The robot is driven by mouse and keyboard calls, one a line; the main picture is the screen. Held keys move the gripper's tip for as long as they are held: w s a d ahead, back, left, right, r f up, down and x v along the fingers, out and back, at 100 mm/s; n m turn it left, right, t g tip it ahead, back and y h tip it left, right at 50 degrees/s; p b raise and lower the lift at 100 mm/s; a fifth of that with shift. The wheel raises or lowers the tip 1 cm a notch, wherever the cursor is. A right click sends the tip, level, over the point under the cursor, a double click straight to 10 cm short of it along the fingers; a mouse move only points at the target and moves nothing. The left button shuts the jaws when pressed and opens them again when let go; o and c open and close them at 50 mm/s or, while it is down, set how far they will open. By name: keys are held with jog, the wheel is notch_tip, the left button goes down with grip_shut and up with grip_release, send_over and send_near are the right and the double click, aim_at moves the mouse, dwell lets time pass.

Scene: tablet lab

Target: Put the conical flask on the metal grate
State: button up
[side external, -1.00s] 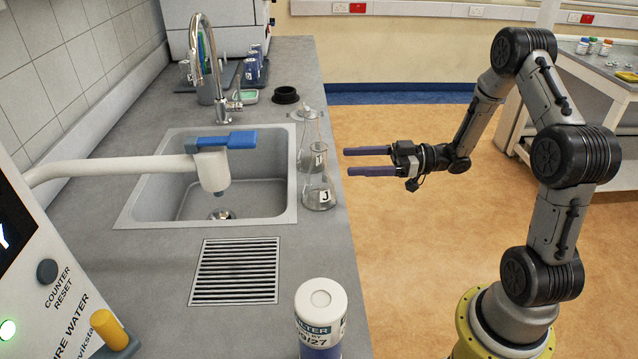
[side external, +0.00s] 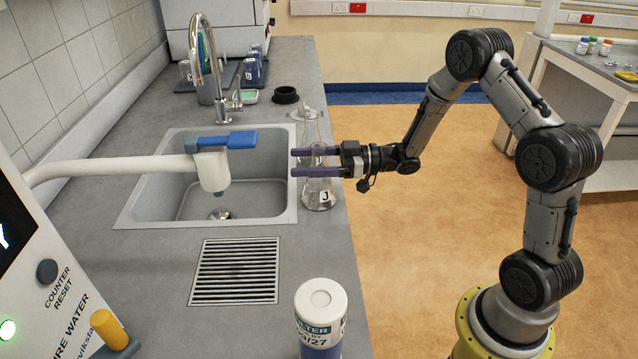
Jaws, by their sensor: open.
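The clear glass conical flask (side external: 318,198) with a "J" label stands upright on the counter at the sink's right edge. My gripper (side external: 293,162) is open and level. Its two purple fingers reach left across the upper part of the flask in the picture, and they seem to lie on either side of its neck. Contact with the glass cannot be told. The metal grate (side external: 235,270), dark with light slats, lies flat in the counter in front of the sink and is empty.
A second glass flask (side external: 309,120) stands behind the first. A white bottle (side external: 320,318) stands at the front, right of the grate. A white water arm with a blue lever (side external: 228,140) spans the sink (side external: 160,200).

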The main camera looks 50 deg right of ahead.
grip_shut()
dwell(0.4)
jog(key=shift+r, duration=0.1)
